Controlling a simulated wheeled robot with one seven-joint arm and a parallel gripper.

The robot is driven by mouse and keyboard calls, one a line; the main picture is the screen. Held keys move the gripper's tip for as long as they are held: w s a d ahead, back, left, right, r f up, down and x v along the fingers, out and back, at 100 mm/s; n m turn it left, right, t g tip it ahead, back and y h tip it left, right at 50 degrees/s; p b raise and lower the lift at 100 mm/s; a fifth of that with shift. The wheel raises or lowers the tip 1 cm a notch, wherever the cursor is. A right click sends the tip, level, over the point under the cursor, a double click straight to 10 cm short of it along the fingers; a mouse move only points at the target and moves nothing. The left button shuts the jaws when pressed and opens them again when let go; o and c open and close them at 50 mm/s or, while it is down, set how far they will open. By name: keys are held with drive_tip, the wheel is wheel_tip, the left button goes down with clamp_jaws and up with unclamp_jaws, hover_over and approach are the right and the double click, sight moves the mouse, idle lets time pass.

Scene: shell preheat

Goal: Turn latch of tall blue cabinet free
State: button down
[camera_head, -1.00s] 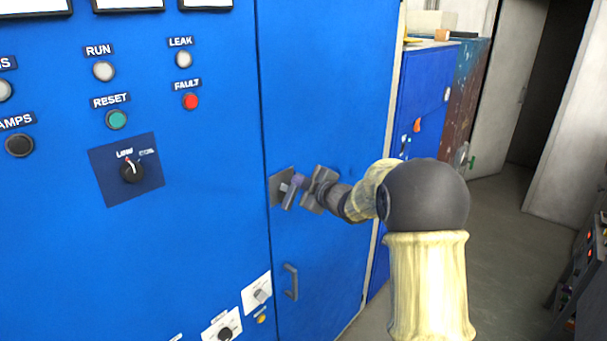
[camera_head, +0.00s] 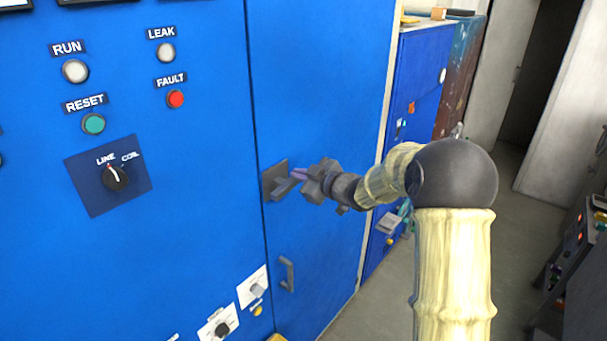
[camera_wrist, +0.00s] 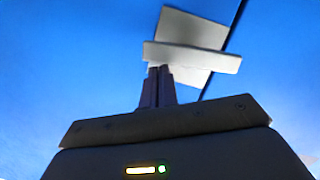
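The tall blue cabinet (camera_head: 320,90) fills the left and middle of the head view. Its latch has a grey square plate (camera_head: 270,181) and a bar handle (camera_head: 287,186), which lies aslant, nearer level than upright. In the wrist view the latch plate (camera_wrist: 208,28) is tilted and the bar handle (camera_wrist: 192,57) crosses in front of it. My gripper (camera_head: 299,174) is at the right end of the bar. In the wrist view my gripper (camera_wrist: 155,68) has its dark fingers close together, tips at the bar's lower edge near its left end. Nothing shows between them; contact is hard to tell.
A fixed pull handle (camera_head: 287,274) sits below the latch. Left of the door seam is a panel with a LINE/COIL knob (camera_head: 115,178) and several buttons. A smaller blue cabinet (camera_head: 420,85) stands behind to the right. Open floor (camera_head: 505,225) lies at right.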

drive_tip(key=shift+d+f, duration=0.25)
idle(0.3)
drive_tip(key=shift+r, duration=0.1)
drive_tip(key=s+d+r, duration=0.6)
drive_tip(key=d, duration=0.1)
drive_tip(key=shift+s+d+r+b, duration=0.15)
drive_tip(key=shift+s+b, duration=0.05)
drive_tip(key=shift+b, duration=0.2)
idle(0.6)
